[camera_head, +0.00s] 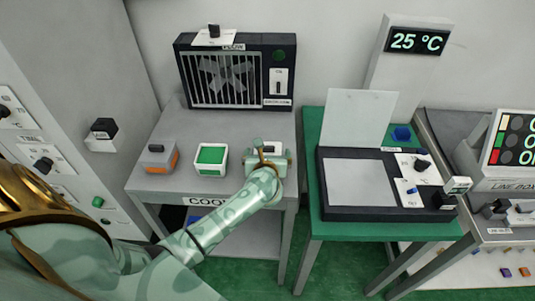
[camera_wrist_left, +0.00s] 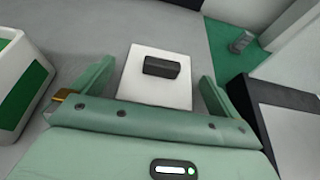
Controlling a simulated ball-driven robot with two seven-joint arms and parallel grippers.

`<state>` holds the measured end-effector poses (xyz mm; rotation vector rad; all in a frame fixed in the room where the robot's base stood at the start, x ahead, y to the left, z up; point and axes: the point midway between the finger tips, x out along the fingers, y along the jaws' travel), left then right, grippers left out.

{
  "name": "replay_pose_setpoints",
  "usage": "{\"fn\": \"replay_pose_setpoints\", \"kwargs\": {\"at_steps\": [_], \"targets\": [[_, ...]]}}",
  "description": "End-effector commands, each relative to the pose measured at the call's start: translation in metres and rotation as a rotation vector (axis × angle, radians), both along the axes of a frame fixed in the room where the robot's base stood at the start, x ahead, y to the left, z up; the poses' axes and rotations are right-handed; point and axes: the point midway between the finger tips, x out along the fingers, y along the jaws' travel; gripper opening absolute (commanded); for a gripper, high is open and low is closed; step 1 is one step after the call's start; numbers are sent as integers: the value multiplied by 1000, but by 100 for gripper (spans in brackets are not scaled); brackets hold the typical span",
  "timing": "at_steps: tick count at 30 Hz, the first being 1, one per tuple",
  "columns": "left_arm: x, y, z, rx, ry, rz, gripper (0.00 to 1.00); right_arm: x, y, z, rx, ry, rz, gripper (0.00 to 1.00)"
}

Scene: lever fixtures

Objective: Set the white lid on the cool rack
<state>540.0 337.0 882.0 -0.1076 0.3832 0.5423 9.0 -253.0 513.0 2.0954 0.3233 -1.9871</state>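The white lid (camera_head: 268,149), a white square plate with a dark block handle, lies at the right end of the grey rack labelled COOL (camera_head: 180,190). In the left wrist view the lid (camera_wrist_left: 150,92) lies flat, its near edge hidden by my gripper. My left gripper (camera_head: 270,154) is over it; in the wrist view the fingers (camera_wrist_left: 157,72) are spread on either side, apart from the dark handle. Whether they touch the plate's edges I cannot tell. My right gripper is not in view.
On the rack stand a white box with a green top (camera_head: 211,158), a grey-and-orange box (camera_head: 157,156) and a dark fan unit (camera_head: 236,75). Another white plate with a dark knob (camera_head: 214,37) sits on that unit. A green table (camera_head: 330,228) with a dark device stands right, across a gap.

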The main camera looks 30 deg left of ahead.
Motion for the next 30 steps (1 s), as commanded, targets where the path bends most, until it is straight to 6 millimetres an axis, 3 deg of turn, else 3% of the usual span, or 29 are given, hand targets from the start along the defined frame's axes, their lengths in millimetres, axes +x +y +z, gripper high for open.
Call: {"fn": "replay_pose_setpoints", "kwargs": {"at_steps": [5, 19, 30], "targets": [[-5, -4, 7, -1, -1, -1, 100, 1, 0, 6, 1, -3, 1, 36], [-83, -51, 44, -1, 1, -1, 100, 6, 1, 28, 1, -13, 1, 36], [-95, -58, 49, 0, 0, 0, 100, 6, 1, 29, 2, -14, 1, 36]]}}
